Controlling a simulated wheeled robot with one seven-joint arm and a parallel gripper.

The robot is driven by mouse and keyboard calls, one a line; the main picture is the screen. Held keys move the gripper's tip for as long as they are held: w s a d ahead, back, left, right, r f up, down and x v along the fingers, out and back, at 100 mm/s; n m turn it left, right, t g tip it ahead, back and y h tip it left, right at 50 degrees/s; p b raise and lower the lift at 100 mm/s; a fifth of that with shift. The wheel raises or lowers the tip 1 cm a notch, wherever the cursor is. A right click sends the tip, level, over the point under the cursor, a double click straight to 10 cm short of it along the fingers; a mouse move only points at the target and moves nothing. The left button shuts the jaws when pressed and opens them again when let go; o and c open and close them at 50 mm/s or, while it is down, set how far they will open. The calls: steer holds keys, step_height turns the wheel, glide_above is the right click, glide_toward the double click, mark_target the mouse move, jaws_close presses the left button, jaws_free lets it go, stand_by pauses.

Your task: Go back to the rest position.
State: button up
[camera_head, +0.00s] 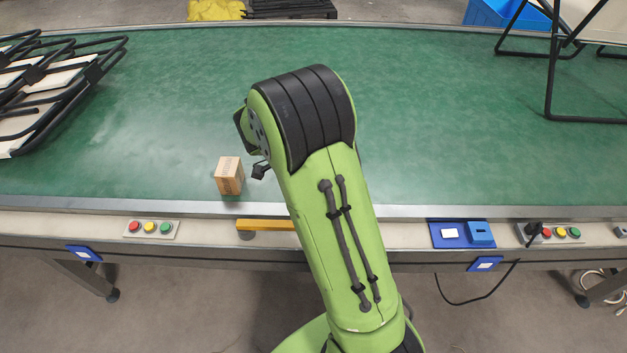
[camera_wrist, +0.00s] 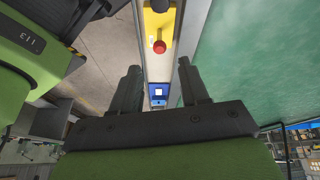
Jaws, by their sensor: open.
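My gripper (camera_wrist: 158,82) shows in the wrist view with its two dark fingers apart and nothing between them. In the head view my green arm reaches up from the bottom over the green conveyor belt (camera_head: 440,110) and bends at its black-banded joint. Most of the gripper is hidden there; a small dark part of my arm's end shows just right of a small cardboard box (camera_head: 229,176). The box stands on the belt near its front edge. Whether they touch is unclear.
A folded lounger (camera_head: 62,85) lies at the left and a lounger frame (camera_head: 551,75) stands at the right. Along the front rail are a button panel (camera_head: 150,228), a yellow bar (camera_head: 266,225) and a blue panel (camera_head: 450,234).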

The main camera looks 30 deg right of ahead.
steer(key=shift+v, duration=1.4)
